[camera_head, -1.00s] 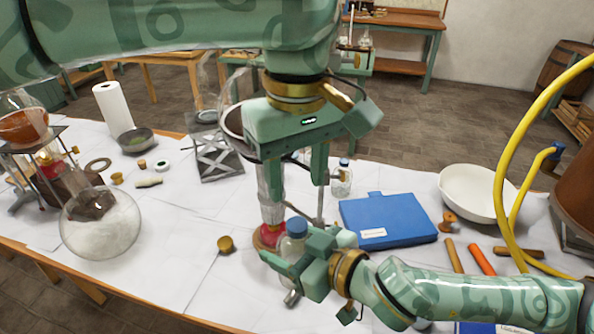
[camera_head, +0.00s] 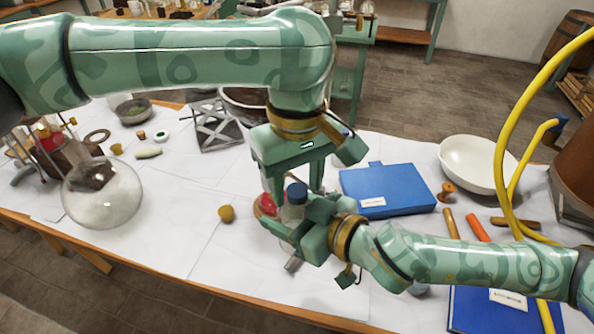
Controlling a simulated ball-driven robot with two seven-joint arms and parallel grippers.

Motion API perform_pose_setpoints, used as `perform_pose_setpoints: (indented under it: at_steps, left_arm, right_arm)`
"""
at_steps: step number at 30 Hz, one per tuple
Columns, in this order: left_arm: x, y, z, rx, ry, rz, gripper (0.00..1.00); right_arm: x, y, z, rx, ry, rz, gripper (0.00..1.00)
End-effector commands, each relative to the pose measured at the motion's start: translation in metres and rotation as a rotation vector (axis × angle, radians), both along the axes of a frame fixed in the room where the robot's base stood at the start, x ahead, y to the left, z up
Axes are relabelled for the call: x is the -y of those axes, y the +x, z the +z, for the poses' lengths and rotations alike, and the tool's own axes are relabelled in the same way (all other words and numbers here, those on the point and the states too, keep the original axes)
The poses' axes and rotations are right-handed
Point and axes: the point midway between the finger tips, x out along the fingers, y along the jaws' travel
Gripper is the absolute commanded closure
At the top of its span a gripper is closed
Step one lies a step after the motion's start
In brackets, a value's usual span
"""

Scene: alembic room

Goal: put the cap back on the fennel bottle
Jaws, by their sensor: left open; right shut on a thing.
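My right gripper (camera_head: 288,232) is shut on the bottle's body from the right. My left gripper (camera_head: 294,182) points down just above and behind the blue cap, open, with its fingers to either side. I cannot tell whether the fingers touch the cap. The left gripper hides part of the table behind.
A red round object (camera_head: 265,205) sits close behind the bottle, partly hidden. A small brownish-yellow stopper (camera_head: 226,214) lies to the left. A round glass flask (camera_head: 102,195) stands further left. A blue case (camera_head: 388,190) and white bowl (camera_head: 478,165) are right. White tabletop between flask and stopper is clear.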

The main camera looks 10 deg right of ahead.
Motion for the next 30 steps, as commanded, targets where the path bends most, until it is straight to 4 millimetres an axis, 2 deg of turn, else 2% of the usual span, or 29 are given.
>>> perform_pose_setpoints:
  at_steps: [4, 5, 9, 10, 15, 22, 29, 30]
  left_arm:
    - [-0.0001, 0.0000, 0.0001, 0.000, 0.000, 0.000, 0.53]
    - [-0.0001, 0.0000, 0.0001, 0.000, 0.000, 0.000, 0.56]
    - [-0.0001, 0.0000, 0.0002, 0.000, 0.000, 0.000, 0.95]
    - [-0.0001, 0.0000, 0.0003, 0.000, 0.000, 0.000, 0.99]
    - [0.0000, -0.0001, 0.0003, -0.001, 0.000, -0.012, 0.99]
    - [0.0002, 0.0001, -0.0001, 0.000, -0.001, -0.273, 0.99]
    - [0.0002, 0.0002, 0.0001, 0.000, -0.001, -0.285, 0.99]
    - [0.0002, 0.0002, 0.0001, 0.001, -0.001, -0.285, 0.66]
  right_arm:
    - [-0.0001, 0.0001, 0.0006, 0.001, 0.000, 0.000, 1.00]
    - [-0.0001, 0.0001, 0.0006, 0.001, 0.000, 0.000, 1.00]
    - [-0.0001, 0.0001, 0.0006, 0.001, 0.000, 0.000, 1.00]
    - [-0.0001, 0.0000, 0.0006, 0.001, 0.000, 0.000, 1.00]
    - [-0.0002, -0.0001, 0.0006, 0.002, 0.001, 0.001, 1.00]
    - [-0.0003, -0.0001, 0.0006, 0.002, 0.001, 0.001, 1.00]
    - [-0.0004, -0.0003, 0.0006, 0.002, 0.001, 0.001, 1.00]
    - [-0.0004, -0.0003, 0.0006, 0.002, 0.001, 0.001, 1.00]
